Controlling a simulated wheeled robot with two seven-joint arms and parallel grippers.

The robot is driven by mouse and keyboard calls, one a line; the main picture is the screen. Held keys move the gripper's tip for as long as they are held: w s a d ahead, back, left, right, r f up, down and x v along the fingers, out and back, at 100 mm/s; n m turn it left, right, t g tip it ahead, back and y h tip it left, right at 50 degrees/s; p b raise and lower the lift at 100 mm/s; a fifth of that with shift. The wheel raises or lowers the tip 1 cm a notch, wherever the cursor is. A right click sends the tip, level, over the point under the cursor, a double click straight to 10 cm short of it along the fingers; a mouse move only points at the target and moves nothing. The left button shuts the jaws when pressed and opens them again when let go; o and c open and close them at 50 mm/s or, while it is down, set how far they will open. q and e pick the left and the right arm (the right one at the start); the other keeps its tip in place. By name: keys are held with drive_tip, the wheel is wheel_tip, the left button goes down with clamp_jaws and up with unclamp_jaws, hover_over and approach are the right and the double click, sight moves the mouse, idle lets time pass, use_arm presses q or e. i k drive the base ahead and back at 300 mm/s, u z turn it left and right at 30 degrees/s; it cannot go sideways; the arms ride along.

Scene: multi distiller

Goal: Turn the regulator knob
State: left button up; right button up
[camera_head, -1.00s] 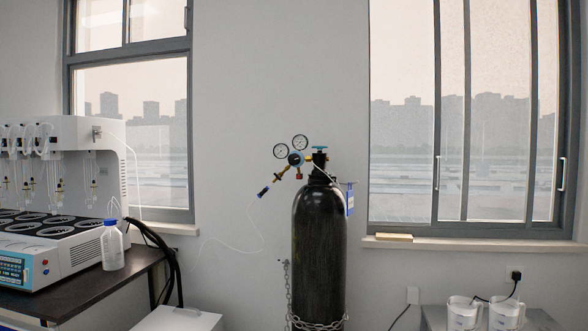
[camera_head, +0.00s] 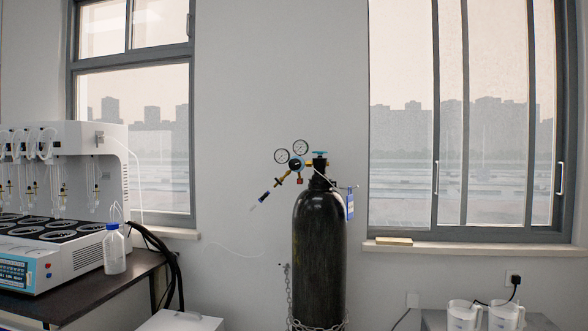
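A black gas cylinder (camera_head: 319,255) stands upright against the wall in the middle of the head view. The regulator knob (camera_head: 295,164), dark with a blue rim, sits on the brass regulator at the cylinder's top, below two round gauges (camera_head: 281,156) and (camera_head: 300,147). A teal valve handwheel (camera_head: 320,154) tops the cylinder. A brass outlet with a dark fitting (camera_head: 266,195) slants down to the left. Neither of my grippers is in view.
A dark bench (camera_head: 100,296) at left bears a white multi-station distiller (camera_head: 84,262) and a plastic bottle (camera_head: 114,250). A chain (camera_head: 289,290) runs by the cylinder. A white box (camera_head: 180,321) stands low at its left. Two white jugs (camera_head: 463,315) and (camera_head: 505,315) are at lower right.

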sight(295, 164)
drive_tip(key=z, duration=0.35)
drive_tip(key=k, duration=0.25)
drive_tip(key=u, duration=1.7)
drive_tip(key=i, duration=2.5)
drive_tip(key=z, duration=1.1)
